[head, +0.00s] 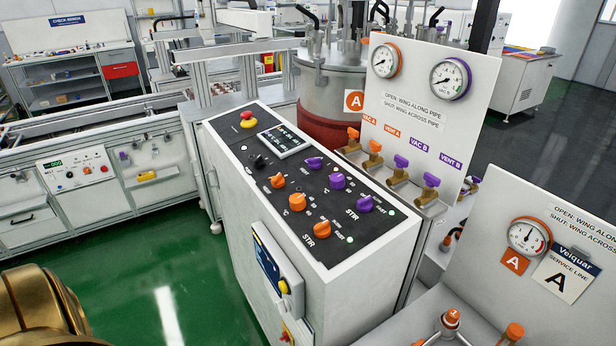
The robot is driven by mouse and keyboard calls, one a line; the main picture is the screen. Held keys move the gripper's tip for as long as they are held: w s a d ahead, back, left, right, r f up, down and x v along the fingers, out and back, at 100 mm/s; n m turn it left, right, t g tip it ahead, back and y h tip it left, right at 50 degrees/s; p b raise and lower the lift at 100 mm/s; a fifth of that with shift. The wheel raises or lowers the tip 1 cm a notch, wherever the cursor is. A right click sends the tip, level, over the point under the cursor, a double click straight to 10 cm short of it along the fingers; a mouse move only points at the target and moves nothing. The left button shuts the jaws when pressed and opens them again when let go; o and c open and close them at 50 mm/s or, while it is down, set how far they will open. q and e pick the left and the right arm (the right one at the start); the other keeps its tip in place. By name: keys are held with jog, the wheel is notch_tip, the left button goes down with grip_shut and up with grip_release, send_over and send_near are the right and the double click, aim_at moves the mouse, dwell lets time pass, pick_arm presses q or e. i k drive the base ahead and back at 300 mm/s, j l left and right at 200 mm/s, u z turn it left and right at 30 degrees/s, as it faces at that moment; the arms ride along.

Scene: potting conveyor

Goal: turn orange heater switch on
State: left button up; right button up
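A white console with a black sloped control panel (238,148) stands in the middle of the head view. It carries a row of orange knobs: a far one (277,181), a middle one (297,202) and a near one (309,226) by a label that looks like STIR. Most small labels are too blurred to read, so I cannot tell which orange knob is the heater switch or its setting. Purple knobs (337,181) form a parallel row to the right. A gold rounded part, probably of my arm, shows at bottom left. Neither gripper is in view.
A red-and-yellow stop button (248,119) and a small display (285,140) sit on the panel's far end. A valve board (425,115) with gauges and winged valves stands right of the console. A service-line board (520,285) is at lower right. Green floor is clear on the left.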

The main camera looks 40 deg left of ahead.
aim_at(277, 182)
jog(key=k+u, duration=0.1)
jog(key=u, duration=0.3)
jog(key=k+u, duration=0.1)
jog(key=u, duration=0.3)
jog(key=k+u, duration=0.1)
jog(key=u, duration=0.3)
